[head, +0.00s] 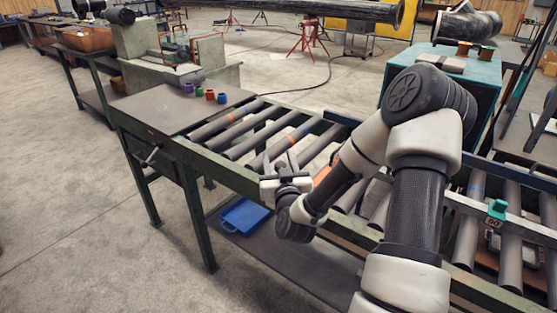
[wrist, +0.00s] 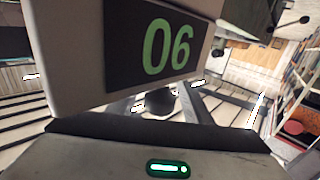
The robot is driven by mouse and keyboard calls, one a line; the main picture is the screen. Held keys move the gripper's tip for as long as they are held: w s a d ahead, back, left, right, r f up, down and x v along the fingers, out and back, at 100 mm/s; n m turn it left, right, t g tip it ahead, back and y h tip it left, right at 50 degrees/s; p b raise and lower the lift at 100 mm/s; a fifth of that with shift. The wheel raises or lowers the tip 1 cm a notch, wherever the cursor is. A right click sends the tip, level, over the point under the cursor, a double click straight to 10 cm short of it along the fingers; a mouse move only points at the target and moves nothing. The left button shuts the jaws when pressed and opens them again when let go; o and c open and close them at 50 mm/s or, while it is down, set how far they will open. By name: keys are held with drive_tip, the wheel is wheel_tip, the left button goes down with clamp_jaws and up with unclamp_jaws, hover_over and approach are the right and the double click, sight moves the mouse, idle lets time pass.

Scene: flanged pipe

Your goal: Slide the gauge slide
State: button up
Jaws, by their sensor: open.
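A teal block with a dark number plate (head: 496,212), which looks like the gauge slide, sits on the pale rail (head: 530,231) along the roller table at the right of the head view. My gripper (head: 279,159) is open and empty above the table's near edge, well left of the block. Its fingers point up and away. My arm passes between the gripper and the block and hides part of the rail. In the wrist view, a pale housing with a green 06 (wrist: 167,47) fills the upper left, very close to the camera; I cannot tell what it belongs to.
Grey rollers (head: 235,125) lie between green side beams. Small coloured pieces (head: 204,93) stand on the plate at the table's far left end. A blue tray (head: 245,216) is on the lower shelf. A teal cabinet (head: 484,98) stands behind my arm. Floor at left is clear.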

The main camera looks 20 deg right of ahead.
drive_tip(key=shift+c, duration=0.3)
clamp_jaws()
drive_tip(key=w+a+b, duration=0.1)
drive_tip(key=w, duration=0.1)
drive_tip(key=w+a+b, duration=0.2)
drive_tip(key=w, duration=0.1)
drive_tip(key=w+a+b, duration=0.1)
drive_tip(key=w+a, duration=0.1)
drive_tip(key=w, duration=0.1)
drive_tip(key=shift+w+a+f, duration=0.1)
drive_tip(key=shift+w+a, duration=0.05)
drive_tip(key=shift+a, duration=0.1)
drive_tip(key=shift+w+a+r, duration=0.1)
drive_tip(key=shift+w+r, duration=0.05)
drive_tip(key=shift+r, duration=0.1)
drive_tip(key=shift+c, duration=1.2)
unclamp_jaws()
drive_tip(key=o, duration=0.3)
drive_tip(key=shift+w+a+f, duration=0.1)
drive_tip(key=shift+w, duration=0.05)
